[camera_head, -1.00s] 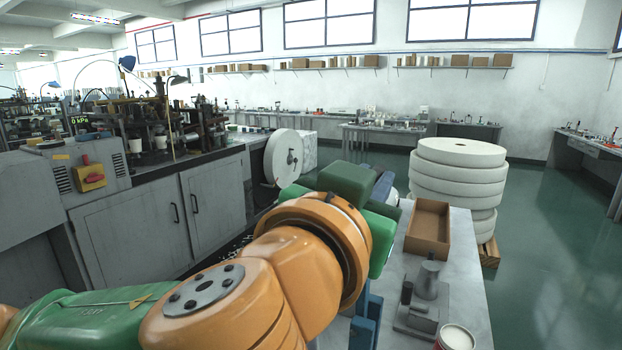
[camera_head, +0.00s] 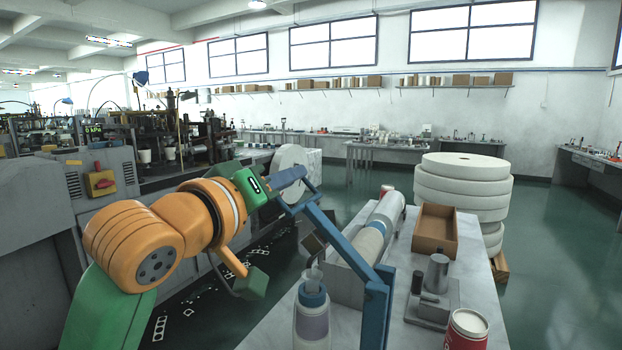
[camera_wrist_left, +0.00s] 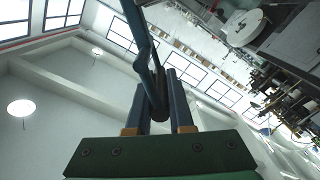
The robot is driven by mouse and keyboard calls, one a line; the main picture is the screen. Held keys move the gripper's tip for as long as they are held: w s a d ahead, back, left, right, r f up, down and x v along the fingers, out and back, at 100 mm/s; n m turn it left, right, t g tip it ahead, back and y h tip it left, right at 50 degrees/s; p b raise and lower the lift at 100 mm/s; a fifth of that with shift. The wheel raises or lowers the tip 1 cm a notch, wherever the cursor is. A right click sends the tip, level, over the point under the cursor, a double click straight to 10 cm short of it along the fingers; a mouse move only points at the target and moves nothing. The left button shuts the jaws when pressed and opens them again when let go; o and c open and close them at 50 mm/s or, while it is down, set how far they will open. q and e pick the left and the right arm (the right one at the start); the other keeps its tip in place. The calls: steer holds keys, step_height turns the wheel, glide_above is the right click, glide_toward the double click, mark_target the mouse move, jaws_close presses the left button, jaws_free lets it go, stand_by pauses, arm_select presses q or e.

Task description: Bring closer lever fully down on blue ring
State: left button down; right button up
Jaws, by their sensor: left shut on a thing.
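The blue closer lever (camera_head: 335,234) slants up and left from a blue post (camera_head: 375,318) on the bench. My left gripper (camera_head: 296,176) is shut on the raised far end of this lever. In the left wrist view, a dark round grip (camera_wrist_left: 158,98) sits between its two fingers, and the blue lever bar (camera_wrist_left: 137,35) runs up from there. A blue ring (camera_head: 312,297) shows around the neck of a pale bottle-like body (camera_head: 312,326), under a clear cup-shaped top. The lever stands above the ring, apart from it. My right gripper is not in view.
White rolls (camera_head: 463,180) stand behind. Machinery lines the left side.

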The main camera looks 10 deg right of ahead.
arm_select(q)
steer(key=w+a+f+n+b, duration=0.1)
steer(key=a+f+n+b, duration=0.1)
steer(key=f+n, duration=0.2)
steer(key=w+a+f+n+b, duration=0.1)
steer(key=a+f+n+b, duration=0.1)
steer(key=f, duration=0.6)
steer(key=shift+w+n+b, duration=0.35)
steer(key=shift+n+b, duration=0.1)
steer(key=shift+n, duration=0.75)
steer(key=c, duration=0.8)
jaws_free()
steer(key=shift+d, duration=0.1)
steer(key=shift+f, duration=0.1)
steer(key=b+v, duration=0.1)
steer(key=v, duration=0.6)
steer(key=shift+b, duration=0.4)
